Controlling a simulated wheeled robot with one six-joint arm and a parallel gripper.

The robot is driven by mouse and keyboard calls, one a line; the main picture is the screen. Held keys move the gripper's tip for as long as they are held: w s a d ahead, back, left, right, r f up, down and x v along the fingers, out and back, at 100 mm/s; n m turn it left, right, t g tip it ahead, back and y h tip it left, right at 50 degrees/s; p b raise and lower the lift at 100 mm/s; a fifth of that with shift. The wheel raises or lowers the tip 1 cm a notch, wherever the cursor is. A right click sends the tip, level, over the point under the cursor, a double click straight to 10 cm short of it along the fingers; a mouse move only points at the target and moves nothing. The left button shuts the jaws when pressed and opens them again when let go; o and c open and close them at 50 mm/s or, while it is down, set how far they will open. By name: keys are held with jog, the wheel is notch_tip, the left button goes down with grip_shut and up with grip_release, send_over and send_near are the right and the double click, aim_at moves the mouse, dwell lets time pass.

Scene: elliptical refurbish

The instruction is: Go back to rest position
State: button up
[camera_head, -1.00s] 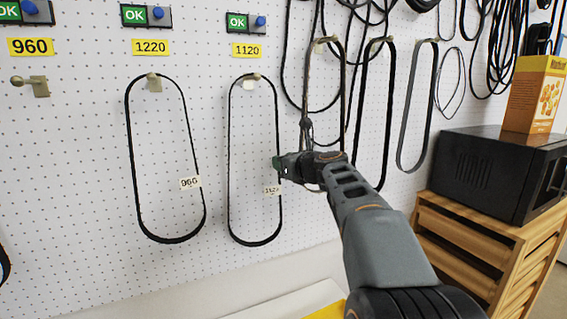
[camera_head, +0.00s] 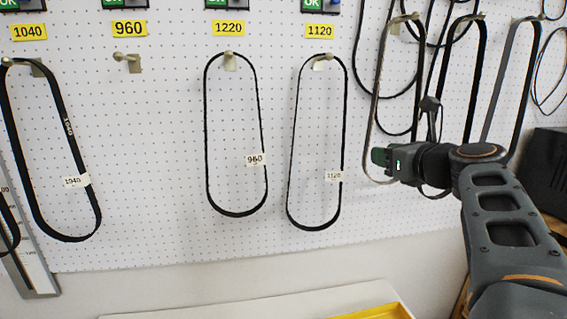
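My gripper (camera_head: 384,158) is at the right of centre in the head view, pointing left, in front of the pegboard. No belt shows in it; whether its fingers are open or shut cannot be seen. A black belt tagged 1120 (camera_head: 345,110) hangs on the hook under the yellow 1120 label, left of my gripper and apart from it. A belt tagged 960 (camera_head: 207,130) hangs under the 1220 label (camera_head: 230,28). The hook under the 960 label (camera_head: 128,62) is bare. A wider belt tagged 1040 (camera_head: 22,165) hangs under the 1040 label.
Several belts hang behind and right of my arm, one grey belt (camera_head: 375,110) close behind the gripper. A black box (camera_head: 545,170) stands at the right edge. A white surface with a yellow part (camera_head: 375,312) lies below. The pegboard (camera_head: 150,170) has bare room at left.

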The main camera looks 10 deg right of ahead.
jog(key=s+a+f+n+g+h, duration=0.15)
jog(key=f+n+g, duration=0.25)
jog(key=f+n, duration=0.5)
jog(key=s+a+f+n+g, duration=0.2)
jog(key=s+f+n+g, duration=0.1)
jog(key=f+n, duration=0.6)
jog(key=s+a+f+n+g, duration=0.2)
jog(key=s+a+f+n, duration=0.2)
jog(key=a+f+n, duration=0.1)
jog(key=s+a+f+n+g+h, duration=0.1)
jog(key=s+a+f+n+g, duration=0.1)
jog(key=s+a+f+n, duration=0.3)
notch_tip(320, 180, down, 3)
jog(key=a+n, duration=0.1)
jog(key=n, duration=0.4)
jog(key=shift+s+g, duration=0.2)
jog(key=shift+g, duration=0.2)
